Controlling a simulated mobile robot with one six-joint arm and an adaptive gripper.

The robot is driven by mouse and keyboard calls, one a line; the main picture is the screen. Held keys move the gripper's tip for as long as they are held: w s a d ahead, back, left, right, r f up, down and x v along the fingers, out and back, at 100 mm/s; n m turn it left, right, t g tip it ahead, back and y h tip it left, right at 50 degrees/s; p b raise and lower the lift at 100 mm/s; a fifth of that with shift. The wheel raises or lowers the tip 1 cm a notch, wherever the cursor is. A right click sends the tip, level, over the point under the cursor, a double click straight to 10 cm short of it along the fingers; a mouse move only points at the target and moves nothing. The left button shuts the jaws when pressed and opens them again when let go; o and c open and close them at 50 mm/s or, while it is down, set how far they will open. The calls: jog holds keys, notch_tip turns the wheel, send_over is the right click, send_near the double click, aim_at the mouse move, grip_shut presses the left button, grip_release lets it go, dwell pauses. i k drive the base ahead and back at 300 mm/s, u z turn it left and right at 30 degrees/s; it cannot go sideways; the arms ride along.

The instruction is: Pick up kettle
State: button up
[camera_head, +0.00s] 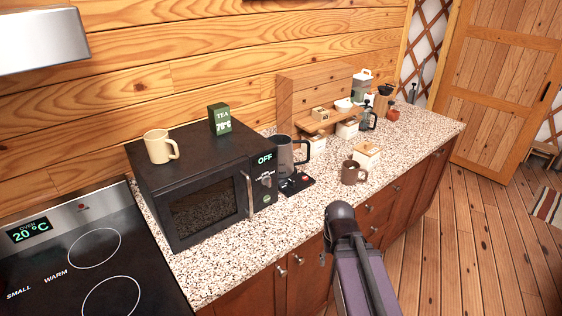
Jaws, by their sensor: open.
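The kettle (283,155) is a dark grey jug with a handle on its right side. It stands upright on a black base (298,186) on the speckled counter, just right of the microwave. The microwave hides part of its left side. My arm reaches in from the bottom of the picture, in front of the counter and apart from the kettle. My gripper itself does not show.
The black microwave (203,202) carries a cream mug (159,147) and a green tea box (220,119). A brown mug (351,174) and a wooden-lidded container (367,153) stand right of the kettle. A stove (75,265) is at left. Wooden floor (470,245) is clear at right.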

aim_at(283, 142)
jog(key=z, duration=0.05)
jog(key=i, duration=1)
jog(key=u, duration=0.05)
